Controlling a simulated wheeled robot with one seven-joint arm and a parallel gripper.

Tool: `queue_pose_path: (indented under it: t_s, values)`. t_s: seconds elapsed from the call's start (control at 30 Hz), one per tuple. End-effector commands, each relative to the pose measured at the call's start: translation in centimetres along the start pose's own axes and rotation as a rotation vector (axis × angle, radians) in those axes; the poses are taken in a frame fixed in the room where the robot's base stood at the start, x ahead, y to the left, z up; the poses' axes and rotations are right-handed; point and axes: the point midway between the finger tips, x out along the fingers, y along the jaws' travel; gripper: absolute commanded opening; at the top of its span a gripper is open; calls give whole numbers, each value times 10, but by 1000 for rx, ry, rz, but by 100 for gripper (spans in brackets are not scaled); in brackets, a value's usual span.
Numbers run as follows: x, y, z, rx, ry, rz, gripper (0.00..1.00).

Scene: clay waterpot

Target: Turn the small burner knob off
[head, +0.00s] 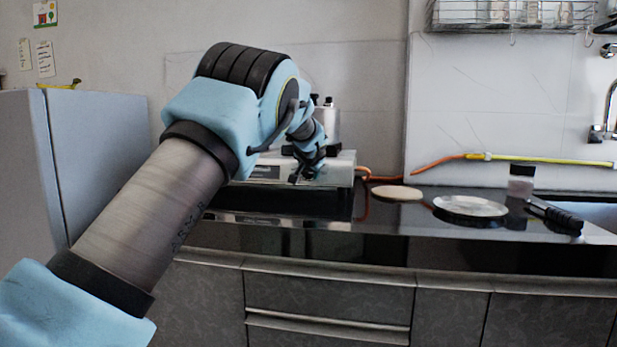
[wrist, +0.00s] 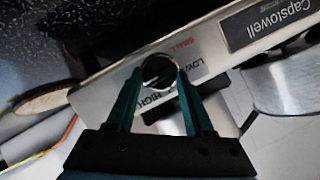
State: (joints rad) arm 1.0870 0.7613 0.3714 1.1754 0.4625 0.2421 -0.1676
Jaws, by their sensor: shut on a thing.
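The stove (head: 345,165) is a silver box on the dark counter in the head view. My gripper (head: 305,174) is at its front face there, and the knob is hidden. I cannot tell the knob's exact turn angle.
On the dark counter (head: 330,222), right of the stove, are a round wooden board (head: 397,192), a pale plate (head: 470,206), a small jar (head: 521,181) and a black-handled item (head: 556,217). An orange-yellow hose (head: 540,160) runs behind. A refrigerator (head: 95,150) stands left.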

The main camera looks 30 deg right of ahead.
Motion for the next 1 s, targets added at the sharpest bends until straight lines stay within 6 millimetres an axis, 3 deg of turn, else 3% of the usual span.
queue_pose_path:
  t_s: [0.6, 0.63, 0.87, 1.0]
  values:
    - [1, 1, 2, 42, -4, -14, 0]
    - [1, 1, 2, 42, -4, -14, 55]
    - [1, 1, 1, 41, -2, -14, 81]
    - [0, 1, 1, 40, -2, -14, 83]
